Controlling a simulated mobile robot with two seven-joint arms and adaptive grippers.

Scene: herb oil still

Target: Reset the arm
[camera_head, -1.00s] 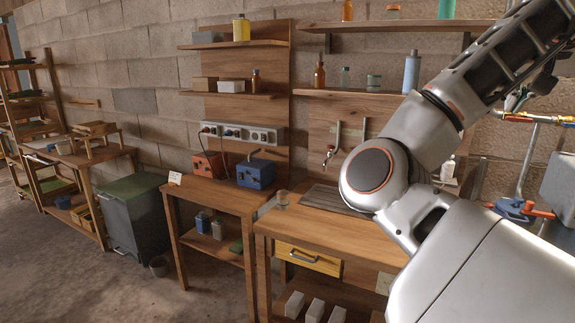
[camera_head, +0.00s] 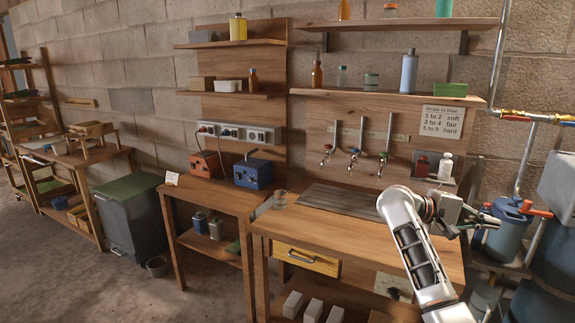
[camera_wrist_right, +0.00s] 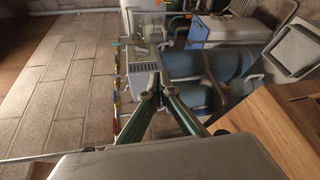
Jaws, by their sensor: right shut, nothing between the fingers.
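My right arm comes up from the bottom right in the head view, in front of the wooden bench (camera_head: 340,232). My right gripper (camera_head: 492,219) is beyond the bench's right end, in front of the blue container (camera_head: 509,235). In the right wrist view its two green-edged fingers (camera_wrist_right: 159,92) meet at the tips, shut and empty. Large blue barrels (camera_wrist_right: 200,66) lie beyond the fingertips in that view. My left gripper is not in view.
Taps (camera_head: 354,158) hang on the wall behind the bench. An orange box and a blue box (camera_head: 254,172) stand on the side table. Pipes (camera_head: 530,118) run along the wall at right.

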